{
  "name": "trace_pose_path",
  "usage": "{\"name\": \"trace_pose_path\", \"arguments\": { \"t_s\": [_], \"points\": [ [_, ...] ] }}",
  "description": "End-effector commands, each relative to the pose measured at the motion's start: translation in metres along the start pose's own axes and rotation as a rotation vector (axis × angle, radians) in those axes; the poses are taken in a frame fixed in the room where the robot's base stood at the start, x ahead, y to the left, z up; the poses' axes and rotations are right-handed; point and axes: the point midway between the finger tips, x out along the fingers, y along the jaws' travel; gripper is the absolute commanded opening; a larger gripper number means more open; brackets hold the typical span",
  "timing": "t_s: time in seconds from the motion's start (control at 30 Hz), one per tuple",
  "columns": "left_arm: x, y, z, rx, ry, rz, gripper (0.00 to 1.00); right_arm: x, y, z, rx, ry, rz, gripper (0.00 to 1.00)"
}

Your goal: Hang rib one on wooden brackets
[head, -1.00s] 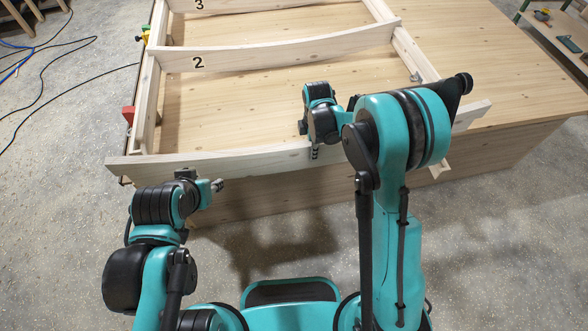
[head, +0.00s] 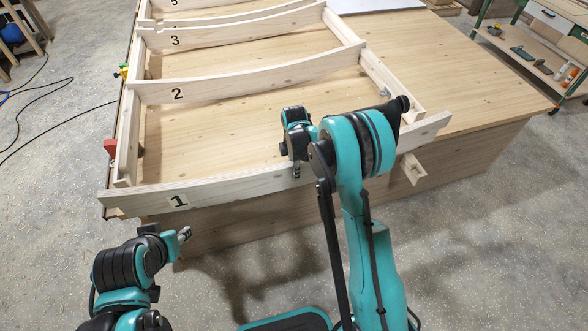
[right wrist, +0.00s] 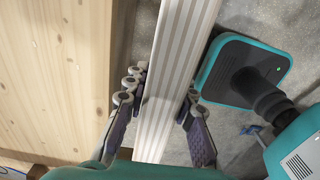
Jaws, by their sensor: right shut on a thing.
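Rib one (head: 235,186) is a long, pale, slightly curved wooden beam with a black "1" near its left end. In the head view it lies across the near end of the frame, along the table's front edge. My right gripper (head: 296,170) is shut on it right of its middle; the right wrist view shows the fingers on both sides of the rib (right wrist: 178,75). A wooden bracket (head: 412,168) juts from the table front below the rib's right end. The left bracket is not clearly visible. My left gripper (head: 184,235) is apart from the rib, below its left part; its fingers are too small to judge.
Rib two (head: 240,78) and rib three (head: 230,29) span the side rails on the wooden table (head: 470,75). A red clamp (head: 110,148) sits by the left rail. A workbench (head: 540,55) stands at the far right. Cables lie on the floor at left.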

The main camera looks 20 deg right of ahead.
Motion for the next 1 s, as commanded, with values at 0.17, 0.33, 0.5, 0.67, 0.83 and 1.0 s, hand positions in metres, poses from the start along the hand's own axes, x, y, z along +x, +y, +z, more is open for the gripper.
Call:
{"name": "trace_pose_path", "arguments": {
  "t_s": [0.17,0.33,0.5,0.67,0.83,1.0],
  "points": [
    [0.006,0.0,0.004,0.0,0.0,0.0,0.4,0.012,0.0,0.0,0.0,0.0,0.0,0.0],
    [0.011,0.0,0.008,0.0,0.0,0.0,0.4,0.022,0.0,0.0,0.0,0.0,0.0,0.0],
    [0.015,0.0,0.011,0.0,0.0,0.0,0.4,0.032,0.0,0.0,0.0,0.0,0.0,0.0],
    [0.019,0.0,0.014,0.0,0.0,0.0,0.4,0.041,0.0,0.0,0.0,0.0,0.0,0.0],
    [0.024,0.0,0.017,0.0,0.0,0.0,0.4,0.052,0.0,0.0,0.0,0.0,0.0,0.0],
    [0.029,0.0,0.02,0.0,0.0,0.0,0.4,0.062,0.0,0.0,0.0,0.0,0.0,0.0]
  ]
}}
